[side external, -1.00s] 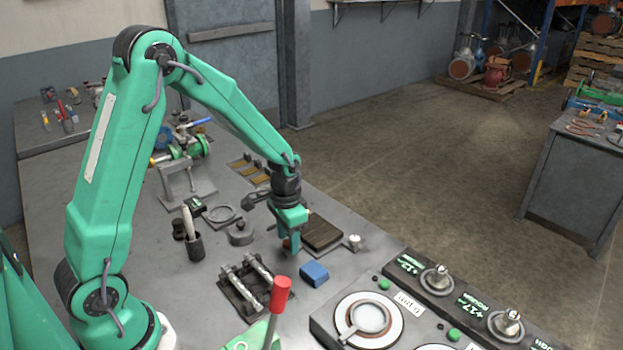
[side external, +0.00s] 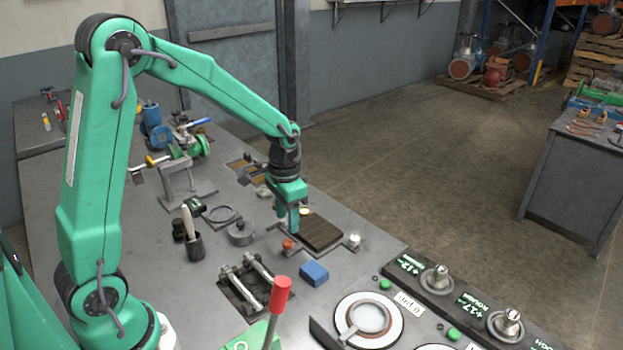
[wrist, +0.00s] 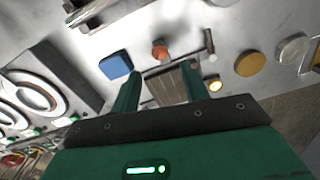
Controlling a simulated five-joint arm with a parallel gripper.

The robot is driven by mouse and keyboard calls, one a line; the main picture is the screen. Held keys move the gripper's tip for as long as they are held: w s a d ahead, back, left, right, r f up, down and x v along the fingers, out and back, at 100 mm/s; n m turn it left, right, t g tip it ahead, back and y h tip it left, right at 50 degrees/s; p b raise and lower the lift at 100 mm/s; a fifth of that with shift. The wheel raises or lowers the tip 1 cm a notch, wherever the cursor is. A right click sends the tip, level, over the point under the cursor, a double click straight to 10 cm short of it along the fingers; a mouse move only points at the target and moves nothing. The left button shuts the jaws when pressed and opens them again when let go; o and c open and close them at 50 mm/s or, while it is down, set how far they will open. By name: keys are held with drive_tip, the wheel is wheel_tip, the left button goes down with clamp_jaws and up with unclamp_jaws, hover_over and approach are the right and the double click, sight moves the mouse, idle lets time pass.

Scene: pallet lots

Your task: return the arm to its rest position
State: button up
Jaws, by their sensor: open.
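My green gripper (side external: 293,220) hangs pointing down above the grey bench, near the left edge of a dark brown ribbed block (side external: 322,233). In the wrist view its two fingers (wrist: 160,86) are apart, with the brown block (wrist: 166,88) showing beyond them and nothing held between them. A small orange-red knob (side external: 288,243) stands on the bench below the fingers, apart from them. It also shows in the wrist view (wrist: 159,50).
A blue block (side external: 314,273) lies in front of the brown block. A red-handled lever (side external: 279,295) stands up at the front. A dark clamp fixture (side external: 250,285), a cup with a white stick (side external: 194,246) and a control panel (side external: 372,318) surround the area.

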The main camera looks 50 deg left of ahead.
drive_tip(key=shift+r, duration=0.6)
drive_tip(key=s+d+r+n+t, duration=0.1)
drive_tip(key=s+d+r+t, duration=0.1)
drive_tip(key=s+r, duration=0.5)
drive_tip(key=s+d+r+n+t, duration=0.1)
drive_tip(key=s+d+r+t, duration=0.1)
drive_tip(key=s+r, duration=0.5)
drive_tip(key=shift+s+t, duration=0.8)
drive_tip(key=shift+s, duration=0.85)
drive_tip(key=shift+r, duration=0.1)
